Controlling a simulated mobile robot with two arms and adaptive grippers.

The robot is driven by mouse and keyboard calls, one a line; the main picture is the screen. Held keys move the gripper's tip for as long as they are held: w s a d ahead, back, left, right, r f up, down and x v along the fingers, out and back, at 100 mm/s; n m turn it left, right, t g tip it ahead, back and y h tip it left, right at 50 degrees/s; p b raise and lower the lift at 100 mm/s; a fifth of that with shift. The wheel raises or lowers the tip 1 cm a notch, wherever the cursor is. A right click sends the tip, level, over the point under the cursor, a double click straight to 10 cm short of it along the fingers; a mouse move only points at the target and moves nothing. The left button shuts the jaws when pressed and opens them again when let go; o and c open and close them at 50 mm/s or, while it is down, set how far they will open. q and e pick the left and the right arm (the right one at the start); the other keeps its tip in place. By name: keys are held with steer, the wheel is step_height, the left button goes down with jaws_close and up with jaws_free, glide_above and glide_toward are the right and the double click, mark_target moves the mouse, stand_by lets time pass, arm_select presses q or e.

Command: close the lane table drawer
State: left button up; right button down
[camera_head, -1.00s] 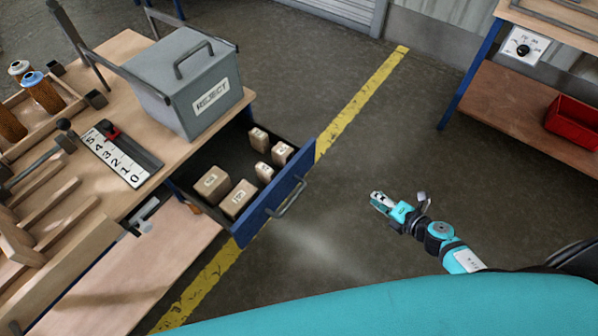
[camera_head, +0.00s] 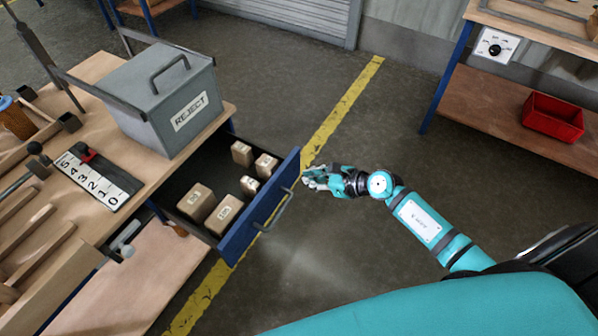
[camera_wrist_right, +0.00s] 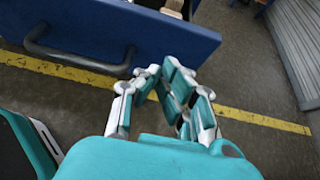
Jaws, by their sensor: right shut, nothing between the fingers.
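The lane table drawer stands pulled out, with a blue front (camera_head: 262,208) and a dark bar handle (camera_head: 274,211). Several small cardboard boxes lie in it. My right gripper (camera_head: 308,178) is shut and empty, just outside the far right end of the drawer front. In the right wrist view the shut fingers (camera_wrist_right: 165,75) are near the blue front (camera_wrist_right: 170,35), to the right of the handle (camera_wrist_right: 75,58). I cannot tell whether they touch the front. My left gripper is not in view.
The lane table (camera_head: 95,215) bears a grey REJECT box (camera_head: 165,100) and a numbered scale (camera_head: 95,182). A yellow floor line (camera_head: 340,110) runs past the drawer. A second table (camera_head: 490,105) with a red bin (camera_head: 552,116) stands at the right. Open floor lies between.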

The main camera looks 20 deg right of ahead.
mark_target(289, 171)
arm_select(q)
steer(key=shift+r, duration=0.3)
arm_select(e)
steer(key=shift+w+a, duration=0.6)
steer(key=shift+w, duration=0.2)
steer(key=shift+w+a, duration=0.6)
steer(key=shift+w, duration=0.15)
arm_select(q)
steer(key=shift+p, duration=0.3)
arm_select(e)
steer(key=shift+w, duration=0.1)
